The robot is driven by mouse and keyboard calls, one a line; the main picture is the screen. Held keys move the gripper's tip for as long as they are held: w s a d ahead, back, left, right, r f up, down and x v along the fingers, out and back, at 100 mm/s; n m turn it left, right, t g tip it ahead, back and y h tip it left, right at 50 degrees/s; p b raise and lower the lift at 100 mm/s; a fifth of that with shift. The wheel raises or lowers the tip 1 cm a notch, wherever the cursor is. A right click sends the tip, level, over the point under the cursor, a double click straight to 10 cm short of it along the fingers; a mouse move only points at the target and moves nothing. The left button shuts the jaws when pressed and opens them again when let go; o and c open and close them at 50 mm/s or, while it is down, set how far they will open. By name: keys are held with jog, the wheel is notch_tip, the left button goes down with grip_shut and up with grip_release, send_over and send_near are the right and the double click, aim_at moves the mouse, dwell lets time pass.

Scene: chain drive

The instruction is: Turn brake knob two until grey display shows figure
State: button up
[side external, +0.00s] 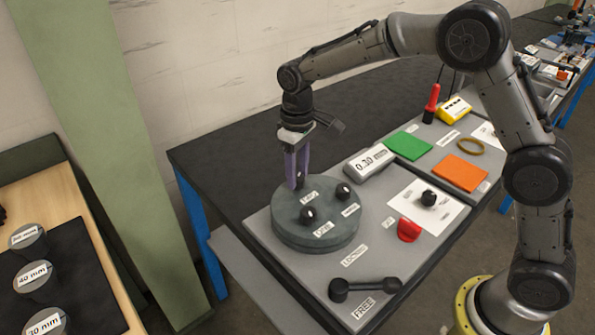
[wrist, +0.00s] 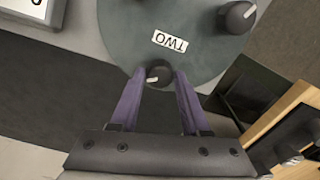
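A round grey-green disc (side external: 315,234) carries several black knobs. Brake knob two (wrist: 158,73) has a white pointer mark and sits at the disc's edge beside an upside-down TWO label (wrist: 170,41) in the wrist view. My gripper (wrist: 159,72) has its purple fingers on either side of this knob, with the tips seemingly against it.
Other disc knobs (side external: 308,214) (side external: 343,191) stand close by. A black knob (side external: 429,198) on a white sheet, a red knob (side external: 409,230) and a black lever (side external: 365,287) lie rightward and in front. Green (side external: 409,145) and orange (side external: 460,173) pads are behind.

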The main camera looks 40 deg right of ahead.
aim_at(298, 176)
jog(key=o, duration=0.3)
notch_tip(298, 176, up, 14)
dwell(0.6)
jog(key=shift+f, duration=0.1)
